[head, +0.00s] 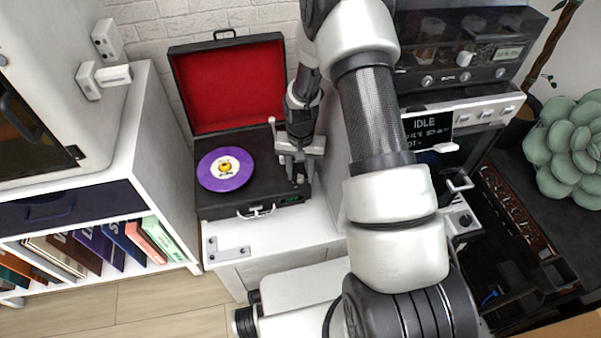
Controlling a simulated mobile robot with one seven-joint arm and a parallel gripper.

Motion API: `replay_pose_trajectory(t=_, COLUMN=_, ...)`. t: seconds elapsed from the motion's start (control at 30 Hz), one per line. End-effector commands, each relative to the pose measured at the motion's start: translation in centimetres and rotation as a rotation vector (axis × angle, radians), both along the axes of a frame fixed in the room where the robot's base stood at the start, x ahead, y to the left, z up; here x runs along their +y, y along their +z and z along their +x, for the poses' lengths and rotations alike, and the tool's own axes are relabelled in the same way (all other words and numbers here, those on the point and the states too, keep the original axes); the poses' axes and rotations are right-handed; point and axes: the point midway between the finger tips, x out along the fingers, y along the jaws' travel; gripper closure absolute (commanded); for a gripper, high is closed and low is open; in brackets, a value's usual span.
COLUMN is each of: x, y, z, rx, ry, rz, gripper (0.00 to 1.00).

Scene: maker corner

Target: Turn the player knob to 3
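The record player (252,207) is a black open case on a white cabinet, with a red-lined lid (230,85) standing up behind. A purple record (226,169) with a yellow and white label lies on its left part. A small green display (291,199) shows at the front right edge; its reading is too small to make out. My gripper (297,180) points down over the player's right side, to the right of the record. I cannot tell whether its fingers are apart or touch anything. The player's knob is not distinguishable; my gripper covers part of that side.
My arm crosses the middle of the view. A white shelf (150,110) with books stands at left. At right are a black appliance with several knobs (465,76), a white machine whose screen (427,129) reads IDLE, and a succulent (568,150). The white cabinet top (280,228) before the player holds a metal bracket.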

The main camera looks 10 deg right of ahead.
Motion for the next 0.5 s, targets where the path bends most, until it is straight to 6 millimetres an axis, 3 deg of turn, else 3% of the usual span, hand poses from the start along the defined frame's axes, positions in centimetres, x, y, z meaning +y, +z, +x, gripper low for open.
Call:
replay_pose_trajectory(t=0.03, x=0.0, y=0.01, z=0.0, rx=0.0, ry=0.0, rz=0.0, gripper=0.68)
replay_pose_trajectory(t=0.23, x=0.0, y=0.02, z=-0.01, rx=0.0, ry=0.0, rz=0.0, gripper=1.0)
replay_pose_trajectory(t=0.5, x=-0.02, y=0.02, z=-0.01, rx=0.0, ry=-0.02, rz=-0.001, gripper=1.0)
